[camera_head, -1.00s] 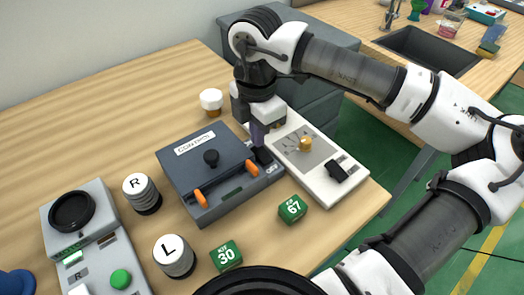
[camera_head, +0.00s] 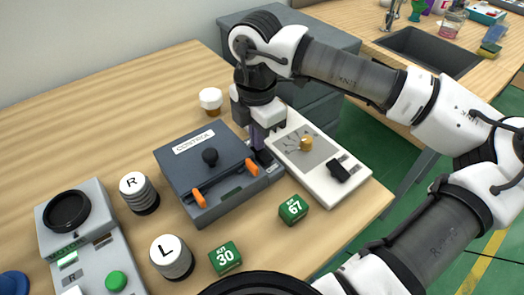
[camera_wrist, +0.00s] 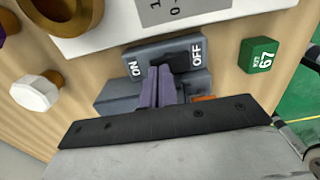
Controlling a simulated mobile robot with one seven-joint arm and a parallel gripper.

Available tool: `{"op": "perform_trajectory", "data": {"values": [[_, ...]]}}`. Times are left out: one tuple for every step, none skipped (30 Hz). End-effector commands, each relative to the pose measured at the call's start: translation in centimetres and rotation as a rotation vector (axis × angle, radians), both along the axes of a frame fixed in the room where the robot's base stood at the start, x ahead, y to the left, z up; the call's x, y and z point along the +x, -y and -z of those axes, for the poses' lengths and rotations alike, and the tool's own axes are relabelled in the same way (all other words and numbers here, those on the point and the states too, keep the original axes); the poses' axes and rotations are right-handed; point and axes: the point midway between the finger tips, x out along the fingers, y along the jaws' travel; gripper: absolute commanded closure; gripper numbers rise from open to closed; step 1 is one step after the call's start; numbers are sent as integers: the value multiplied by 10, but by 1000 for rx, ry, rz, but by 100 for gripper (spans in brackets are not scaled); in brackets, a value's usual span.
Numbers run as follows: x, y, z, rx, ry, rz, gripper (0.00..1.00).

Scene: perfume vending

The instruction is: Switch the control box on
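The control box (camera_head: 180,172) is a dark blue-grey box with a "CONTROL" label, a black knob and two orange levers. Its right side carries a black switch (camera_head: 262,157). In the wrist view the black switch (camera_wrist: 180,60) lies between "ON" at the left and "OFF" at the right. My gripper (camera_head: 257,138) is above the switch, pointing down. Its purple fingers (camera_wrist: 158,82) are together and empty, with their tips at the ON side of the switch. I cannot tell whether they touch it. The fingers partly hide the switch.
A white panel (camera_head: 325,187) with a gold knob and black switch stands close at the right. Green cubes (camera_head: 293,209) (camera_head: 225,257) lie in front. Weights marked R (camera_head: 138,193) and L (camera_head: 171,257) and a grey scale (camera_head: 102,262) stand left. A white-topped jar (camera_head: 210,98) is behind.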

Motion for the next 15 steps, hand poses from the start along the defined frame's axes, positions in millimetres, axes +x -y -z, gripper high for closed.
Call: {"op": "perform_trajectory", "data": {"values": [[0,0,2,-1,-2,0,100],[0,0,2,-1,-2,0,100],[0,0,3,-1,-2,0,100],[0,0,3,-1,-2,0,100],[0,0,4,-1,-2,0,100],[0,0,4,-1,-2,0,100],[0,0,5,-1,-2,0,100],[0,0,5,-1,-2,0,100],[0,0,6,-1,-2,0,100],[0,0,5,-1,-2,0,100],[0,0,5,-2,-2,0,100],[-1,0,4,-2,-2,0,100],[-1,0,4,-2,-2,0,100],[-1,0,3,-2,-2,0,100],[-1,0,1,-2,-2,0,100]]}}
